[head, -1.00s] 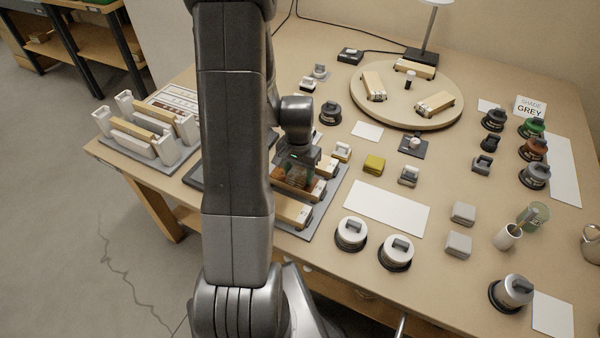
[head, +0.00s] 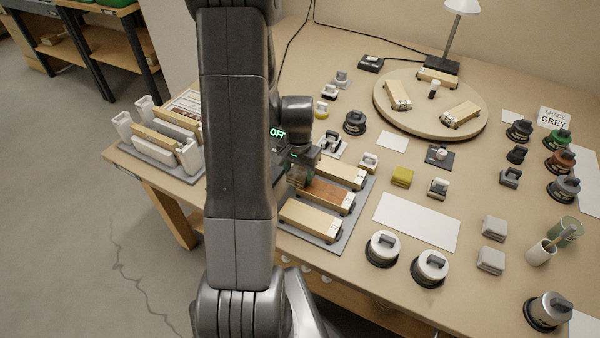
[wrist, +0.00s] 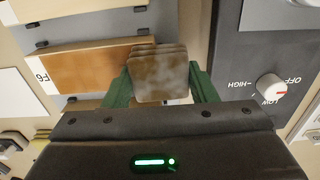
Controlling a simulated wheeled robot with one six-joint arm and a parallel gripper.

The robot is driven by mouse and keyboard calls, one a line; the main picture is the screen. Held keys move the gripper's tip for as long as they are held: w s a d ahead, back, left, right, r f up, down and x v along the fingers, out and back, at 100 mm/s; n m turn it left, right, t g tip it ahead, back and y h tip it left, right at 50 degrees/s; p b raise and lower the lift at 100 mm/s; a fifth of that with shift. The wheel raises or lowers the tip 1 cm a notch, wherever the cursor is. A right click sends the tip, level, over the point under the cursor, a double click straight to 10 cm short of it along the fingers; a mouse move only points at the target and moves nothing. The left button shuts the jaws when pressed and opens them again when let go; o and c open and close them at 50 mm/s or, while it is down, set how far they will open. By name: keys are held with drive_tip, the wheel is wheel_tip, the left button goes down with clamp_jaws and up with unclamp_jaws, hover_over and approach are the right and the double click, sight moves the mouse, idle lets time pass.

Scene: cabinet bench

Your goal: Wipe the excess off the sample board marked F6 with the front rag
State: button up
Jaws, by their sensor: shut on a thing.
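My gripper (wrist: 160,88) is shut on a folded grey rag (wrist: 158,72) with brown stains, held between its green fingers. In the head view my gripper (head: 297,172) is partly hidden by my arm. The sample board marked F6 (wrist: 88,69) is stained brown, with its white label at the left end in the wrist view. It lies between paler boards in the head view (head: 328,194). The rag overlaps the board's end away from the label in the wrist view. I cannot tell whether it touches the board.
A grey unit with a knob (wrist: 270,87) marked OFF, LOW and HIGH is close right of the rag. Pale boards (head: 312,220) lie beside F6. Grey pads (head: 491,260), a yellow pad (head: 402,176) and lidded tins (head: 382,248) stand right. A white sheet (head: 418,222) lies between.

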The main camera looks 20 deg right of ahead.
drive_tip(key=r+p, duration=0.1)
drive_tip(key=r, duration=0.2)
drive_tip(key=shift+s+d+r+p, duration=0.1)
drive_tip(key=shift+s+r+p, duration=0.1)
drive_tip(key=shift+r+p, duration=0.15)
drive_tip(key=shift+w+r+p, duration=0.1)
drive_tip(key=shift+r+p, duration=1.35)
drive_tip(key=shift+r, duration=0.7)
